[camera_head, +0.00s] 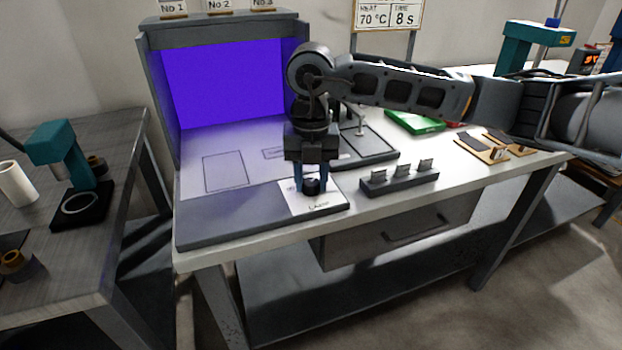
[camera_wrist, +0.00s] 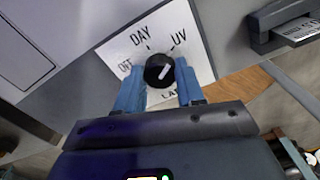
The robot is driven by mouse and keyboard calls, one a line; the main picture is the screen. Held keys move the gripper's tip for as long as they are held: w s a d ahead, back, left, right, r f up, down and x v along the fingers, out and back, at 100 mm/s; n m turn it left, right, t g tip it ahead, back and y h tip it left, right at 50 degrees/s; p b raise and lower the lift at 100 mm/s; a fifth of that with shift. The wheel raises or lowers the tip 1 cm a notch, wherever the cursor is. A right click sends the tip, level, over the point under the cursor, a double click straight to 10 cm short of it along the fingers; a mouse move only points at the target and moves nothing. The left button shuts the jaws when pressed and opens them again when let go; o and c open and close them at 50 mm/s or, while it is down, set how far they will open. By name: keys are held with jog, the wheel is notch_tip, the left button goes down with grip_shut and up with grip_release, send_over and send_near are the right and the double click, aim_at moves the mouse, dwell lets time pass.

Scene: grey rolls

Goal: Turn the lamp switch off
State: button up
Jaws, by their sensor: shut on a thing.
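The lamp switch is a black round knob (camera_wrist: 158,71) on a white plate (camera_wrist: 118,52) marked OFF, DAY and UV. The knob's white pointer line is turned toward the UV mark. In the head view the knob (camera_head: 311,187) sits near the front edge of the table, on the plate labelled LAMP. My gripper (camera_head: 312,183) points down over it, with its blue fingers on either side. In the wrist view my gripper (camera_wrist: 160,88) is shut on the knob. The lamp booth's back panel (camera_head: 225,80) glows violet.
A dark block with several upright tags (camera_head: 398,179) stands just right of the plate. A grey stand (camera_head: 375,150) and a green tray (camera_head: 413,121) lie behind it. Outlined areas (camera_head: 225,173) on the table inside the booth are bare.

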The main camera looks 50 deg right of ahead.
aim_at(311, 181)
jog(key=n+b, duration=0.3)
jog(key=b, duration=0.1)
jog(key=n+b, duration=0.2)
jog(key=shift+f+n, duration=0.25)
jog(key=shift+n, duration=0.05)
jog(key=n+b, duration=0.5)
jog(key=n, duration=0.1)
jog(key=shift+r, duration=0.1)
jog(key=n+b, duration=0.2)
jog(key=n, duration=0.3)
jog(key=shift+n+b, duration=0.3)
jog(key=shift+b, duration=0.1)
jog(key=n+b, duration=0.1)
jog(key=n, duration=0.5)
jog(key=shift+r, duration=0.15)
jog(key=o, duration=1)
jog(key=shift+o, duration=0.2)
jog(key=shift+r+p, duration=0.75)
jog(key=shift+r, duration=3.2)
